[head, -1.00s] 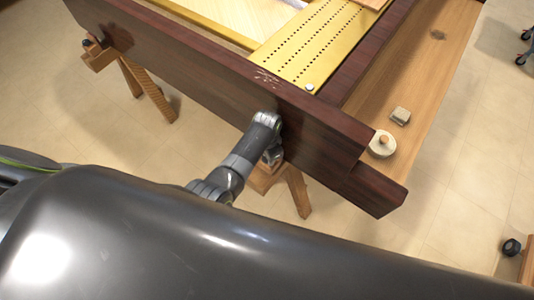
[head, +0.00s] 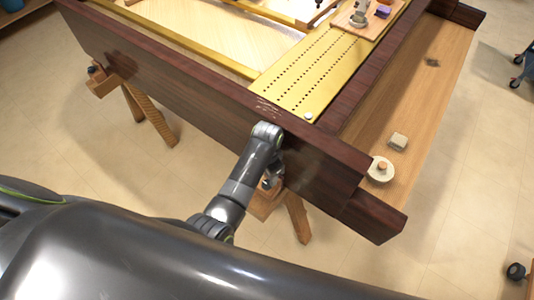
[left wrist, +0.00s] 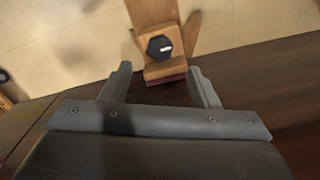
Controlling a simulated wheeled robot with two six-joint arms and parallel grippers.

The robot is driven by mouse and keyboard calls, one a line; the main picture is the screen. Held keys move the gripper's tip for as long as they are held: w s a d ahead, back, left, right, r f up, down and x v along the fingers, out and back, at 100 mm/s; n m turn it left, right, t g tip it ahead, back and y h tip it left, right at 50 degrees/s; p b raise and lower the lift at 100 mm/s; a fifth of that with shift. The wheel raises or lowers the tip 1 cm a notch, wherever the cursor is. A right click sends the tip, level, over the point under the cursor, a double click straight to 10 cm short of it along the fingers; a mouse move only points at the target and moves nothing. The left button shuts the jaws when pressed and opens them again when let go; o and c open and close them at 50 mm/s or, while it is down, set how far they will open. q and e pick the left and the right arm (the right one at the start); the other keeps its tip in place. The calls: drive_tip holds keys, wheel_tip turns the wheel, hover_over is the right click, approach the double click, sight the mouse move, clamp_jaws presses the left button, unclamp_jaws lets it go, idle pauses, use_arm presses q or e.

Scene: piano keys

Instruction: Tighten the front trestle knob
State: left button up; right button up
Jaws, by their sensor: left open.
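In the left wrist view, a dark knob (left wrist: 159,47) with a small white mark sits on a wooden trestle block (left wrist: 165,70). My left gripper (left wrist: 159,72) is open, its two fingers spread on either side of the knob's line. The knob shows beyond the fingertips, with nothing between the fingers. In the head view, my left arm bends over the dark case side, and its gripper (head: 269,182) is partly hidden near the wooden trestle (head: 297,215). The knob there is hidden. A second trestle (head: 150,112) with a dark knob (head: 91,70) stands at the far left. My right gripper is not in view.
The long dark wood case side (head: 200,95) runs beside my arm. A pale wooden shelf (head: 405,110) at the right holds a round disc (head: 380,170) and a small block (head: 398,141). The tiled floor (head: 60,140) is open at the left.

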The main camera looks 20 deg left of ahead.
use_arm(q)
wheel_tip(320, 180, up, 10)
idle(0.3)
drive_tip(key=shift+r, duration=0.1)
idle(0.3)
drive_tip(key=s+a+f+n, duration=0.1)
drive_tip(key=s+a+f, duration=0.25)
drive_tip(key=f, duration=0.45)
drive_tip(key=s+a+f+n, duration=0.15)
drive_tip(key=s+f, duration=0.25)
drive_tip(key=f, duration=0.4)
drive_tip(key=s+a+f+n, duration=0.1)
drive_tip(key=s+a+f, duration=0.25)
drive_tip(key=f, duration=0.55)
drive_tip(key=s+a+f+n, duration=0.1)
drive_tip(key=s+a+f, duration=0.2)
drive_tip(key=s, duration=0.6)
drive_tip(key=s+a+f+n, duration=0.2)
drive_tip(key=s+f, duration=0.3)
drive_tip(key=s, duration=0.5)
drive_tip(key=s+a+f+n+t+y, duration=0.1)
drive_tip(key=s+a+f, duration=0.3)
drive_tip(key=s, duration=0.6)
drive_tip(key=shift+f+n, duration=0.4)
drive_tip(key=shift+n, duration=0.15)
